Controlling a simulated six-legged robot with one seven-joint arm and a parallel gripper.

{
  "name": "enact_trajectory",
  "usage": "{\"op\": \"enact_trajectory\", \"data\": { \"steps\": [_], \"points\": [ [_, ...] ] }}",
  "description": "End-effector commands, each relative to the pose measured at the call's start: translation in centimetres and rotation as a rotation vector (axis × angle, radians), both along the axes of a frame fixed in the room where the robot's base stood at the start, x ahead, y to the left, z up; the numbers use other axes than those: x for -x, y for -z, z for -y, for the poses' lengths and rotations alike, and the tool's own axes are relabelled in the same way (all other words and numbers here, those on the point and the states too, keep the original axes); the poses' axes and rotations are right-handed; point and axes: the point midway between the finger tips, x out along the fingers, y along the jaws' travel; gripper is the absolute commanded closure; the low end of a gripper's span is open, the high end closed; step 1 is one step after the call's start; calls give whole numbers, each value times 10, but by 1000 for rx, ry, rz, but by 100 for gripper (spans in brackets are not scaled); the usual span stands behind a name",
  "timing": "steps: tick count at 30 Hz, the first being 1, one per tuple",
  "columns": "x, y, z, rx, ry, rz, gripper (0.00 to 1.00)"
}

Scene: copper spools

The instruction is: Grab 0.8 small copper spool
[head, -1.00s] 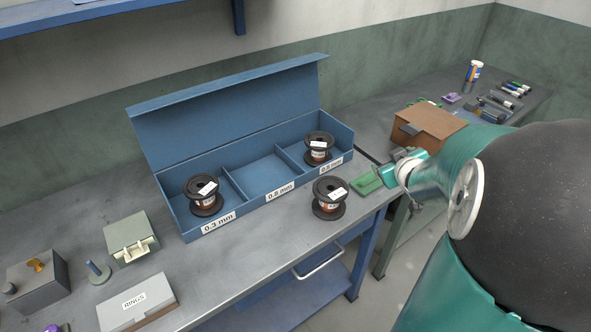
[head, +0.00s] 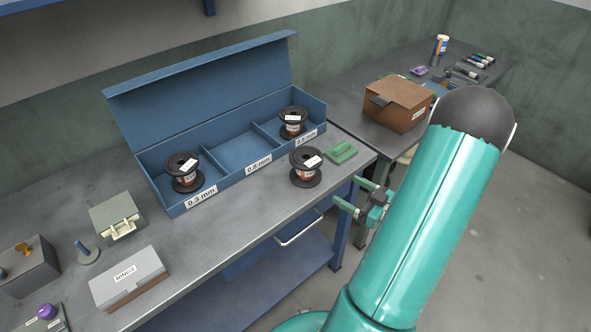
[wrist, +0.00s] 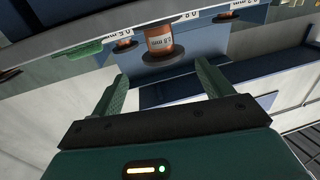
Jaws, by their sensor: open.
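A copper spool with black flanges (head: 306,167) stands upright on the grey bench in front of the blue box, near the bench's front edge. In the wrist view this spool (wrist: 159,41) carries a label reading 0.8 mm and lies beyond the fingertips, roughly between them. My gripper (head: 346,191) is open and empty, just off the bench's front edge, to the right of the spool and apart from it. Both green fingers (wrist: 160,75) show in the wrist view.
The open blue box (head: 174,208) holds spools in its left and right compartments; its middle one, labelled 0.8 mm, is empty. A green object (head: 341,152) lies right of the loose spool. A cardboard box (head: 400,106) stands on the bench behind. A grey case (head: 127,277) lies front left.

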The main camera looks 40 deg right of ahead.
Motion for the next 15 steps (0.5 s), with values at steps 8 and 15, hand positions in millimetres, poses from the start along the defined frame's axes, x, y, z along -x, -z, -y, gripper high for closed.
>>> {"op": "enact_trajectory", "data": {
  "steps": [8, 15],
  "points": [
    [-25, 0, -3, -11, -1, 13, 21],
    [-68, 0, -10, -8, 3, 12, 21]
  ]
}}
